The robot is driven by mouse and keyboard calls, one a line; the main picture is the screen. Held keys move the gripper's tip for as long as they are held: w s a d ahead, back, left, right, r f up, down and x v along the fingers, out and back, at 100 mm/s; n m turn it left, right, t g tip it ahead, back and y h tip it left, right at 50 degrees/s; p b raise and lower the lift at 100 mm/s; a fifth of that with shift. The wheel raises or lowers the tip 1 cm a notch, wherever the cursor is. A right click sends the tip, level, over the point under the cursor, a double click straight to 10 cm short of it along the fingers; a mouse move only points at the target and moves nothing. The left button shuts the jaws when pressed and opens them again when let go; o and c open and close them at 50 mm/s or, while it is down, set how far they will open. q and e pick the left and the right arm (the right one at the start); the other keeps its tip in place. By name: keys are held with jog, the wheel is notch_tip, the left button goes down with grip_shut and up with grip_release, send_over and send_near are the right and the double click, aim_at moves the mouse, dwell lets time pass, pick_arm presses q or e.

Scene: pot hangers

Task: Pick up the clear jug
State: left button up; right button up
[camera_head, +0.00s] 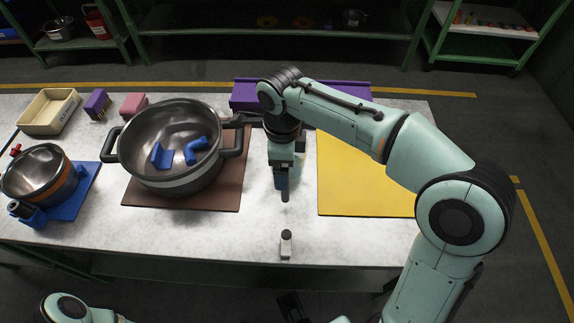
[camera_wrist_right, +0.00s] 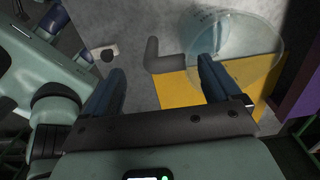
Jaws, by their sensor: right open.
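The clear jug (camera_wrist_right: 236,45) shows in the right wrist view at the upper right, see-through with a round rim, over the edge of the yellow mat (camera_wrist_right: 180,92). I cannot make it out in the head view, where my right arm covers much of that area. My right gripper (camera_wrist_right: 162,70) is open, its blue fingers apart; the right finger overlaps the jug's near side in the picture. I cannot tell whether they touch. A grey bent shape beside the jug may be its handle. In the head view my right gripper (camera_head: 284,190) points down over the table. My left gripper (camera_head: 290,305) is partly seen at the bottom edge.
A large steel pot (camera_head: 170,150) with blue parts inside stands on a brown mat (camera_head: 232,185). A small pan (camera_head: 38,172) sits on a blue mat at the left. A purple rack (camera_head: 330,92) lies behind.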

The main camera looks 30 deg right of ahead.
jog(key=f, duration=0.2)
jog(key=d+f, duration=0.1)
jog(key=f, duration=0.1)
jog(key=shift+s+f+b, duration=0.1)
jog(key=shift+f+b, duration=0.2)
jog(key=shift+b, duration=0.1)
jog(key=c, duration=1.4)
jog(key=shift+r, duration=0.1)
jog(key=shift+c, duration=0.2)
